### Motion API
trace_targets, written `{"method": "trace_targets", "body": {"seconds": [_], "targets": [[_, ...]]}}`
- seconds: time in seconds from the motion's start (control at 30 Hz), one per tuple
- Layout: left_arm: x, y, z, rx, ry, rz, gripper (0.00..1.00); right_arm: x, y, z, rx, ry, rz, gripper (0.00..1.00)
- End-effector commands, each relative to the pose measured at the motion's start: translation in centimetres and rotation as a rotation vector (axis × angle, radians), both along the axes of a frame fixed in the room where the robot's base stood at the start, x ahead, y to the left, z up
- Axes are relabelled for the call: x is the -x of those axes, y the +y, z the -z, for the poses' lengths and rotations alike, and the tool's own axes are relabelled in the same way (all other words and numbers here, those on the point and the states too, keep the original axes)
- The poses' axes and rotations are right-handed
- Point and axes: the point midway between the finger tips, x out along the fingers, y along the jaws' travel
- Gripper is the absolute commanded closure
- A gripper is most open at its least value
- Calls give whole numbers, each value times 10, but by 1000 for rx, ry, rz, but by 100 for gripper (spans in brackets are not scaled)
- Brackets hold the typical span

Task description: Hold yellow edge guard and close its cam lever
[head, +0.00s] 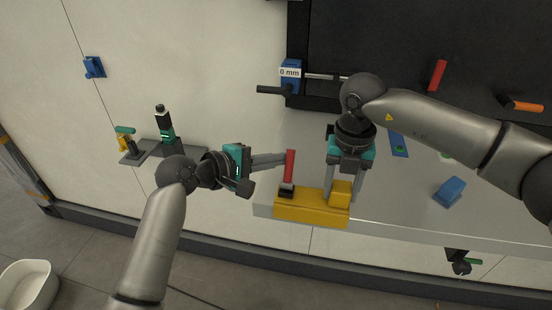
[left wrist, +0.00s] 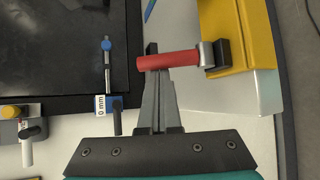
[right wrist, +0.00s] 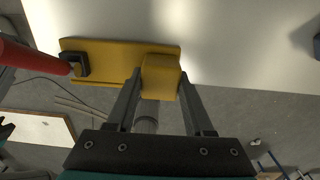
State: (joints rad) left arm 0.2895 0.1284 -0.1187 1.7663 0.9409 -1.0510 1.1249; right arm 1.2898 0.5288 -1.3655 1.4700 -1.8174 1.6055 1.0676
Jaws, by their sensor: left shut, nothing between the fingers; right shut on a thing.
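The yellow edge guard (head: 312,212) sits on the front edge of the grey shelf, and also shows in the right wrist view (right wrist: 115,52). Its red cam lever (head: 290,165) stands up from a black mount at the guard's left end; the lever also shows in the left wrist view (left wrist: 168,60). My right gripper (head: 344,198) is shut on the guard's raised yellow block (right wrist: 160,75), one finger on each side. My left gripper (head: 284,160) is shut and empty, its fingertips beside the red lever. In the left wrist view the fingertips (left wrist: 156,75) lie partly behind the lever; contact is unclear.
A blue block (head: 449,191) and a blue plate (head: 399,145) lie on the shelf at right. A blue gauge marked 0 mm (head: 291,76) is by the dark panel. A small side shelf (head: 150,155) holds tools at left.

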Motion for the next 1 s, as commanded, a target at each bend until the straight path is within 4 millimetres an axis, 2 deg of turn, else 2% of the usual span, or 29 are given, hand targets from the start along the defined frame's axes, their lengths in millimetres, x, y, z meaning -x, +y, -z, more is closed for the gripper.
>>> {"method": "trace_targets", "body": {"seconds": [0.37, 0.7, 1.0], "targets": [[7, 0, -2, 20, -115, 3, 100, -1, 0, -1, -1, -4, 2, 100], [19, 2, -5, 55, -324, 2, 100, -1, 0, -1, -1, -4, 2, 100], [29, 3, -5, 55, -338, 3, 100, -1, 0, -1, -2, -4, 2, 100]]}}
